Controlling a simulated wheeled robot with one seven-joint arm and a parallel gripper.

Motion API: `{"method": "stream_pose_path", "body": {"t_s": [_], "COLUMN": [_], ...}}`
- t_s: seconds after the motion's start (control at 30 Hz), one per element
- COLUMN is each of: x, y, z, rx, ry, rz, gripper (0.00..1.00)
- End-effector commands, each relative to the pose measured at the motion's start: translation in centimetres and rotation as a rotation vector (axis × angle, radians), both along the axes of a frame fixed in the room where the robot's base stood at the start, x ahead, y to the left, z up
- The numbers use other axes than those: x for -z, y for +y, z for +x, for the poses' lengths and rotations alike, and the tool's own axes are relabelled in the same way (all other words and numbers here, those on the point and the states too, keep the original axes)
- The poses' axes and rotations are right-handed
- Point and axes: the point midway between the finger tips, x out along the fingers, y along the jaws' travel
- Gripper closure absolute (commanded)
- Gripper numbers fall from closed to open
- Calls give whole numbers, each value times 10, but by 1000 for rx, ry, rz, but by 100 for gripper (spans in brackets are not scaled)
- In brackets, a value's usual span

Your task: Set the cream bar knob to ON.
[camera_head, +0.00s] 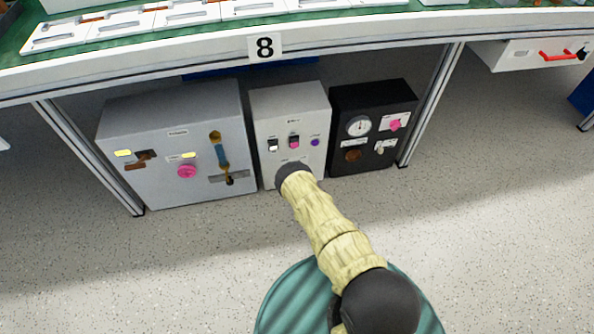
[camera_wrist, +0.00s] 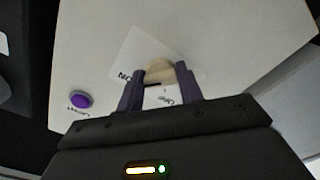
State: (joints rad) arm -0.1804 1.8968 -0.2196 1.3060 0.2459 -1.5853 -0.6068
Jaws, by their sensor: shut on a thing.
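The cream bar knob (camera_wrist: 159,72) shows in the wrist view on a white label plate (camera_wrist: 133,51). An ON label lies to its left in this view and an OFF label lies below it, both upside down. My gripper (camera_wrist: 161,80) is shut on the knob, one dark finger on each side. Which label the knob points to is hard to tell, as the fingers cover part of it. In the head view my arm's dark end (camera_head: 292,172) covers the lower front of the light grey box (camera_head: 313,102), and the knob is hidden behind it.
The box also has a dark switch (camera_head: 272,145), a pink switch (camera_head: 294,142) and a purple button (camera_head: 315,142). A wide grey cabinet (camera_head: 135,105) stands left and a black box (camera_head: 370,97) right. The workbench edge (camera_head: 180,60) runs above.

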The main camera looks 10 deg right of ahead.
Motion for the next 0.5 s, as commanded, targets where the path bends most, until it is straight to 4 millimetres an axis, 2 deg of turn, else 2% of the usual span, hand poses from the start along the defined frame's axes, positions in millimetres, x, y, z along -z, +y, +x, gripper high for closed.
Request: {"method": "stream_pose_path", "body": {"t_s": [0.5], "x": [-1], "y": [-1], "z": [2], "rx": [3], "ry": [-3], "rz": [57], "gripper": [86]}}
